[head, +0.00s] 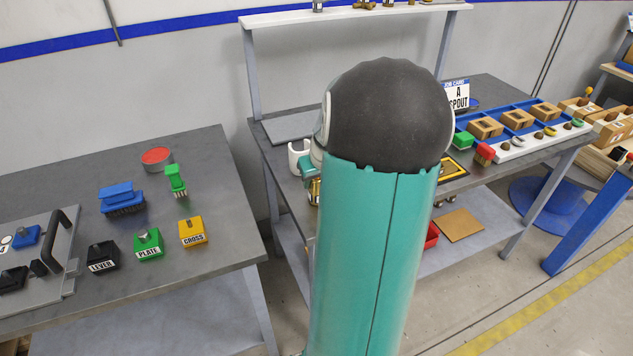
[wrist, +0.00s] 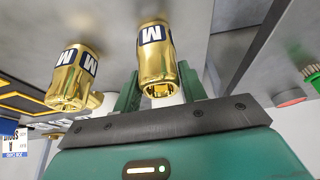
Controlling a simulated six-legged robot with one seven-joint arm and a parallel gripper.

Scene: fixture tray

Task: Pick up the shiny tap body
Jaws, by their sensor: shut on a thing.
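A shiny gold tap body (wrist: 154,55) with a dark-blue and white "M" label is between the fingers of my gripper (wrist: 159,80) in the wrist view. My gripper is shut on it. A second shiny gold body (wrist: 72,82) with the same "M" label is beside it on the left, apart from the fingers. In the head view my arm hides most of this spot; only a sliver of gold (head: 314,191) shows at the arm's left edge. I cannot tell whether the held body is clear of the surface.
A grey workbench (head: 205,150) at left holds labelled blocks, brushes and a red-topped round tin (head: 157,158). On the far bench, a white holder (head: 298,157) stands left of my arm. A blue tray (head: 500,125) with several wooden blocks lies right, beside a "SPOUT" job card (head: 457,97).

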